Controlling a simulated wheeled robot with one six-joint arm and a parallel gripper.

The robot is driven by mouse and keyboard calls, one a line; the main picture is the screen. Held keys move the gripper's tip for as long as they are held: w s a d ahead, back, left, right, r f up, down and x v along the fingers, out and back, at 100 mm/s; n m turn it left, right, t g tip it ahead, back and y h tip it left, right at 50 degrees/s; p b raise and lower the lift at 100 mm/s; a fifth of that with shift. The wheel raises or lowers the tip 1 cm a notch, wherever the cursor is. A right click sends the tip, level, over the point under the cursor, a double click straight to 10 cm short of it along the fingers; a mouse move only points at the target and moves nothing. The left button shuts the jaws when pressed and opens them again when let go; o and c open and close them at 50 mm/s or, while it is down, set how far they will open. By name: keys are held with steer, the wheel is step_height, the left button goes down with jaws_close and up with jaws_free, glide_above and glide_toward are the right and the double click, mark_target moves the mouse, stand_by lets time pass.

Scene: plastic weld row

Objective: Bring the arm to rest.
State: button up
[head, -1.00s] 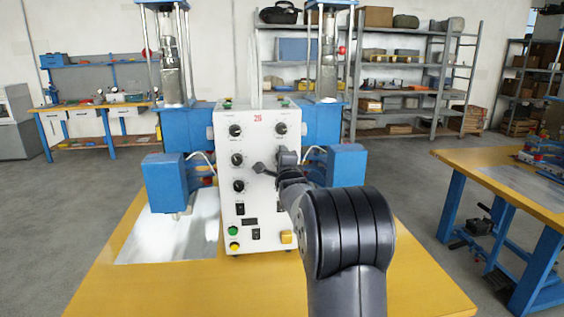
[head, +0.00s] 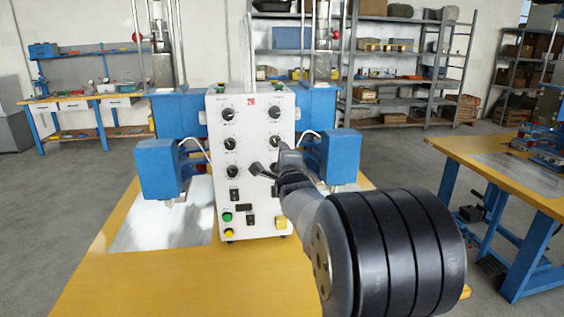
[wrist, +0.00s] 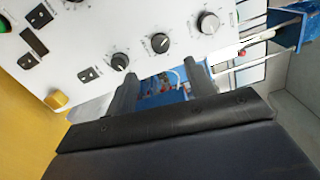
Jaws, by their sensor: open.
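My arm reaches in from the lower right of the head view. My gripper (head: 262,170) is in front of the right half of the white control panel (head: 222,130), at the height of its lower knobs. In the wrist view, my gripper (wrist: 160,85) has its two fingers apart with nothing between them. The panel (wrist: 115,25) fills the upper left of that view, with knobs, switches and a yellow button. The gap between the fingertips and the panel is hard to judge. My arm hides part of the panel's right side and the table.
The panel stands on a yellow table (head: 150,285) between two blue units (head: 160,168) and (head: 340,157). A metal plate (head: 150,225) lies at left. Another workbench (head: 480,160) stands at right, with shelves (head: 400,75) behind. Grey floor is open between them.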

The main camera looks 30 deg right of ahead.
mark_target(275, 143)
stand_by(0.6)
steer(key=p+x, duration=0.2)
steer(key=x, duration=0.8)
steer(key=shift+w, duration=0.35)
